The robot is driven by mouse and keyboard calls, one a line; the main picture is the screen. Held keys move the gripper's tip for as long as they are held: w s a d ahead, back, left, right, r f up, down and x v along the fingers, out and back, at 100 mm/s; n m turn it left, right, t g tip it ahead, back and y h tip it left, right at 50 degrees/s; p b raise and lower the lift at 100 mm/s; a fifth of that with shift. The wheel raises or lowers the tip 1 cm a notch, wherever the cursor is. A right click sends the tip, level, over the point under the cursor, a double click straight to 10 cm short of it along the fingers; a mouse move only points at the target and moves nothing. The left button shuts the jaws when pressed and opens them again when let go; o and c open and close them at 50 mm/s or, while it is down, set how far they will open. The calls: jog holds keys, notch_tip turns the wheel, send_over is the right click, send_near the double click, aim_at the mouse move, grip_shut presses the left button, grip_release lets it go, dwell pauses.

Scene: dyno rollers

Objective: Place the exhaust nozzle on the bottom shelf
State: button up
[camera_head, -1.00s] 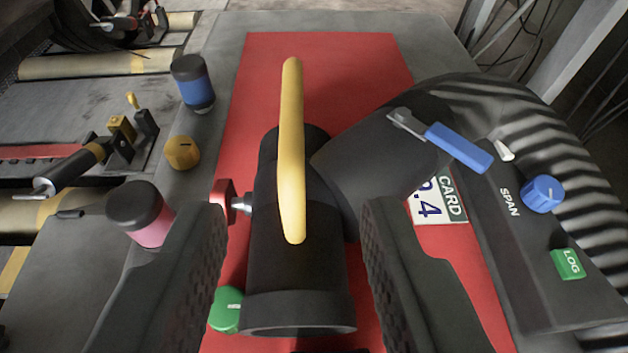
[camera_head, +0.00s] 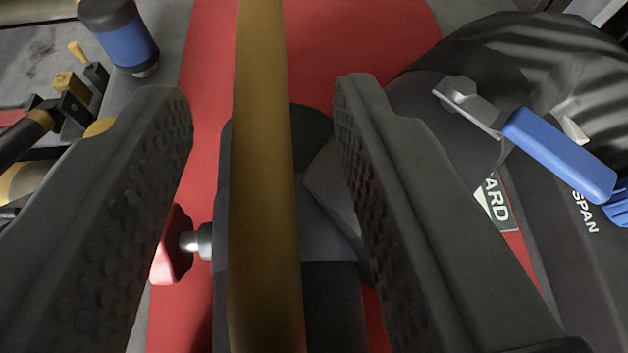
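The exhaust nozzle, a black pipe piece (camera_head: 331,300) with a yellow bar handle (camera_head: 266,180) on top, lies on the red surface (camera_head: 212,60). A red knob (camera_head: 172,246) on a metal stem sticks out from its left side. My gripper (camera_head: 262,100) is open, with one finger on each side of the yellow handle. Gaps show between the handle and both fingers. The handle runs past the lower picture edge, and the fingers hide parts of the nozzle. No bottom shelf can be made out in this view.
A ribbed black hose (camera_head: 560,60) with a blue-handled clamp (camera_head: 560,152) joins the nozzle's area on the right. A dark box marked SPAN (camera_head: 575,240) is at the right. A blue and black canister (camera_head: 122,38) stands at the upper left.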

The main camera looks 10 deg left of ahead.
jog(key=shift+w+f, duration=0.1)
jog(key=shift+w, duration=0.2)
grip_shut()
jog(key=shift+a, duration=0.1)
dwell(1.1)
